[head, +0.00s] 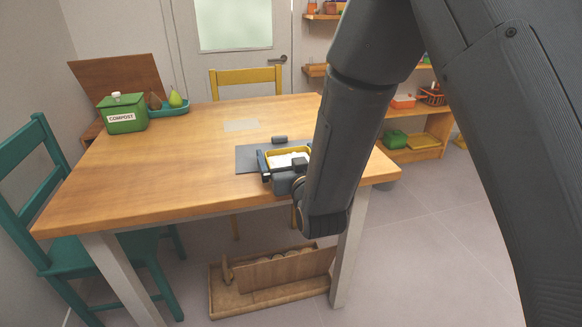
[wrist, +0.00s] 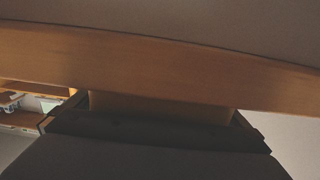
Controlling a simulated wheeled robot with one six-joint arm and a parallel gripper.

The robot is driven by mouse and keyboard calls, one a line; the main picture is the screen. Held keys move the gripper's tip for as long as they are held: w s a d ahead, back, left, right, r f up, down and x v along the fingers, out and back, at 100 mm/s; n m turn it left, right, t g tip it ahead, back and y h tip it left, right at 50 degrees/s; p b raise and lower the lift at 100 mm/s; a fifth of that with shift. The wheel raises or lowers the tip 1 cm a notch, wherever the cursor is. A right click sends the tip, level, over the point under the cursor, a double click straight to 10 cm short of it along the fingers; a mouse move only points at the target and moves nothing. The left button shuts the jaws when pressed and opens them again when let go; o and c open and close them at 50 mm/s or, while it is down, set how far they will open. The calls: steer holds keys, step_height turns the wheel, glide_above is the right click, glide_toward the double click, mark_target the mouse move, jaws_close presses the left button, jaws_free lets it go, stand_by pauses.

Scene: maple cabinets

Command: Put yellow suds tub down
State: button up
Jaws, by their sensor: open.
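The yellow suds tub (head: 287,151), with white suds inside, is at the front right of the wooden table (head: 190,165) in the head view. It appears to sit on or just over a dark grey mat (head: 246,160); its underside is hidden. My gripper (head: 284,161) is open, with a dark finger at the tub's left and another at its right. Whether the fingers touch the tub I cannot tell. My arm covers the area just right of it. The wrist view shows the table edge (wrist: 170,72) and dark parts of my gripper, but no tub.
A small dark roll (head: 279,139) lies behind the tub, and a pale flat patch (head: 241,125) farther back. A green compost bin (head: 123,115) and a teal tray (head: 167,110) with pears stand back left. Chairs flank the table; a wooden crate (head: 270,283) is underneath.

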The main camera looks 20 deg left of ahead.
steer(key=shift+c, duration=0.3)
steer(key=c, duration=1)
